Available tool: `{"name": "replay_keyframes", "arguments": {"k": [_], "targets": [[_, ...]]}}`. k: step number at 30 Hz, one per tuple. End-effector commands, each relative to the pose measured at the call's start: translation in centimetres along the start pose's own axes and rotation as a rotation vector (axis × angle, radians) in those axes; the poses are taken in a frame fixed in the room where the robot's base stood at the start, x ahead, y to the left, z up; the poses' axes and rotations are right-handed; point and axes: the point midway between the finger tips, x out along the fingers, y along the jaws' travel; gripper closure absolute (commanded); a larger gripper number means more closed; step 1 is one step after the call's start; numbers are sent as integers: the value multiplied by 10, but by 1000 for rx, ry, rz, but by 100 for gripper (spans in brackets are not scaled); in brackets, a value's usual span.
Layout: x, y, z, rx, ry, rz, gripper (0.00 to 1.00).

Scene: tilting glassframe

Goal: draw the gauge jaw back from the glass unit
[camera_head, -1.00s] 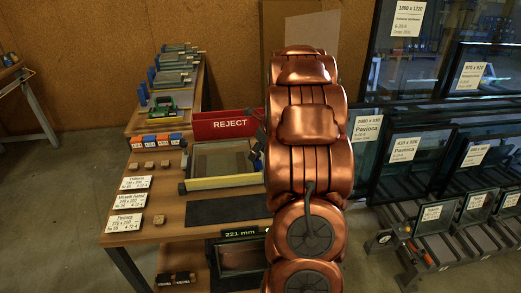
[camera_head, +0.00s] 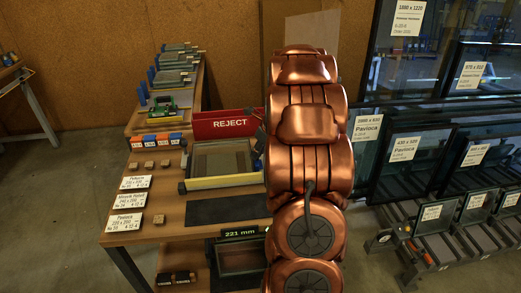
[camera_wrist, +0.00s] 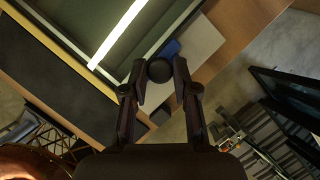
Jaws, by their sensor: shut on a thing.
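The glass unit (camera_head: 218,160) lies flat on the workbench in a frame with a pale yellow front bar (camera_head: 222,182). In the wrist view the corner of the glass unit (camera_wrist: 92,22) and a bright strip along its edge show at upper left. My gripper (camera_wrist: 159,82) is shut on a dark round knob (camera_wrist: 158,70), which I take to be the gauge jaw's. A blue part (camera_wrist: 170,48) and a pale plate (camera_wrist: 198,50) sit just beyond the knob. Any gap between jaw and glass is hard to tell. In the head view my arm mostly hides the gripper.
A red REJECT bin (camera_head: 228,124) stands behind the glass unit. A display reading 221 mm (camera_head: 240,232) is below the bench's front edge. Label cards (camera_head: 130,200) and small wooden blocks lie at left. Racks of glass panels (camera_head: 405,150) stand at right.

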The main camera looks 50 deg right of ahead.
Motion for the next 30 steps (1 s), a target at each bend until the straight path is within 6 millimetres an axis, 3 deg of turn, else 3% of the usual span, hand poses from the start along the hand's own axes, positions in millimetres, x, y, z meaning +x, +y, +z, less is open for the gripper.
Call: {"name": "replay_keyframes", "arguments": {"k": [5,15,23,24,30], "targets": [[-5,-6,-6,1,1,2,100],[-16,-38,-35,2,1,1,100],[-15,-41,-39,2,2,-3,100],[-15,-42,-39,2,2,-4,71],[-15,-40,-37,0,1,-2,50]]}}
